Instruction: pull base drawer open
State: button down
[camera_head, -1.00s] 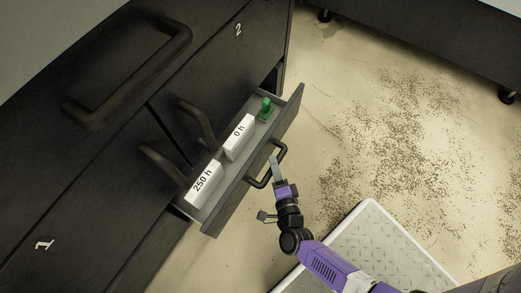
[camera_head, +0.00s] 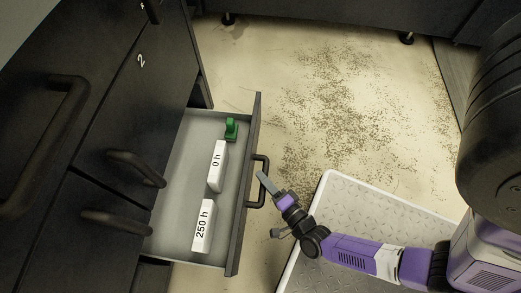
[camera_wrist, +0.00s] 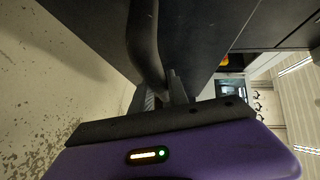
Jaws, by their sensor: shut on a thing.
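The base drawer (camera_head: 183,150) stands pulled well out of the dark cabinet, low down. Its grey inside shows, and its front panel (camera_head: 245,190) is dark. Its dark bar handle (camera_head: 264,168) sits on the outer face of the front. My gripper (camera_head: 265,185) is at this handle, shut on it. In the wrist view the handle (camera_wrist: 143,40) runs up from between my fingers (camera_wrist: 165,95). The exact grip is partly hidden there by the wrist body.
In the drawer lie a white block marked "0 h" (camera_head: 217,166), a white block marked "250 h" (camera_head: 203,226) and a green object (camera_head: 231,129). Cabinet doors with handles (camera_head: 136,168) are shut at left. Speckled floor (camera_head: 330,110) is open beyond my base plate.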

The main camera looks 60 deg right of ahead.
jog(key=shift+f, duration=0.1)
jog(key=c, duration=1.3)
grip_release()
jog(key=p+v, duration=0.1)
jog(key=v, duration=0.7)
jog(key=shift+p, duration=0.4)
jog(key=a+r+n+y+p, duration=0.1)
jog(key=r+n+p, duration=0.6)
jog(key=r, duration=1.4)
jog(key=s+a+r+n+y+p, duration=0.1)
jog(key=r+n+y+p, duration=0.3)
jog(key=r+p, duration=1.1)
jog(key=a+r+n+y+p, duration=0.2)
jog(key=r+n+p, duration=0.8)
jog(key=r, duration=1.7)
jog(key=shift+s+a+r+n+y+p, duration=0.15)
jog(key=shift+a+n+y+p, duration=0.2)
jog(key=shift+a+p, duration=0.35)
